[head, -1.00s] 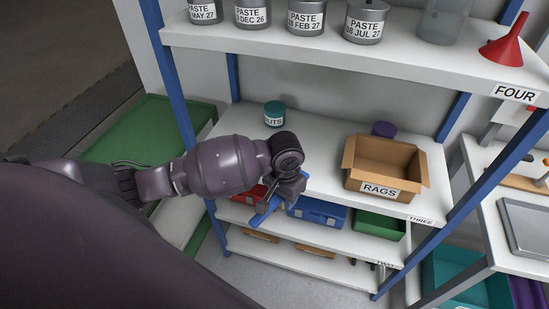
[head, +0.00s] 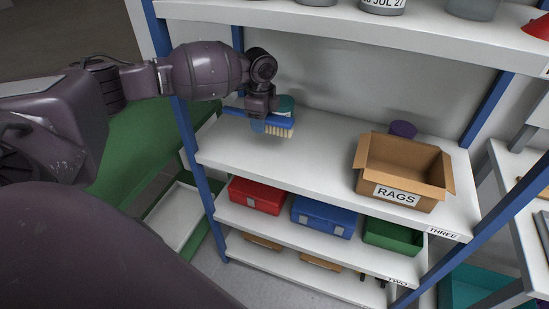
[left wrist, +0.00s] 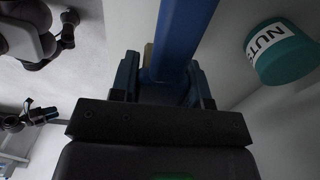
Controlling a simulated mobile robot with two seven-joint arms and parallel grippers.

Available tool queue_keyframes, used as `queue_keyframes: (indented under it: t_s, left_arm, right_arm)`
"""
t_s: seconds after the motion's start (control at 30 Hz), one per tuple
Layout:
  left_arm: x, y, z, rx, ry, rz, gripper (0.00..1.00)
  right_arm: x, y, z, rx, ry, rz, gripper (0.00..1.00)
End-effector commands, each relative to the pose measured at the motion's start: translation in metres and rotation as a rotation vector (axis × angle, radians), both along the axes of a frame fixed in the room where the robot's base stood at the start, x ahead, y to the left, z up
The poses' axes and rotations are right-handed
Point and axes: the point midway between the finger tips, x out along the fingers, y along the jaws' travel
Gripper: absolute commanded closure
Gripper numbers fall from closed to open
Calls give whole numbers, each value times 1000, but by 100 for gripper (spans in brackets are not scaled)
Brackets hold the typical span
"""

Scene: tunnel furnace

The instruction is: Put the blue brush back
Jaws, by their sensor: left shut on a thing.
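My left gripper (head: 258,122) is shut on the blue brush (head: 277,121), over the left part of the shelf marked THREE (head: 325,150). The brush lies roughly level across the fingers. Its pale bristles point down on the right, and its thin blue handle end shows on the left. I cannot tell whether the bristles touch the shelf. In the left wrist view a blue bar, seemingly the brush handle (left wrist: 183,40), runs up from between the fingers (left wrist: 168,88).
A cardboard RAGS box (head: 400,172) stands at the right, with a purple jar (head: 403,129) behind. The shelf between is clear. A blue post (head: 188,140) is at the left.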

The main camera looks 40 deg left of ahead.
Motion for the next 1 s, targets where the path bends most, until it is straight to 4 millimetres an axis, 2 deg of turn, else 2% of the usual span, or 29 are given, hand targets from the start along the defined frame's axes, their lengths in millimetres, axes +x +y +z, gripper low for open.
queue_keyframes:
  t_s: [0.17, 0.4, 0.63, 0.87, 1.0]
  left_arm:
    - [2, 4, -8, -1, 2, -23, 77]
    - [2, 3, -43, -2, 3, -22, 77]
    - [2, 4, -61, -1, 2, -21, 77]
    - [2, 3, -95, -1, 3, -21, 77]
    - [2, 4, -99, -1, 0, -22, 77]
  right_arm:
    - [-1, 0, -3, -2, 2, 2, 57]
    - [1, 0, -5, -3, 0, 4, 57]
    - [3, 1, -4, -2, -6, 6, 57]
    - [1, 1, -12, -3, 6, 6, 57]
    - [3, 1, -11, -2, 3, 7, 57]
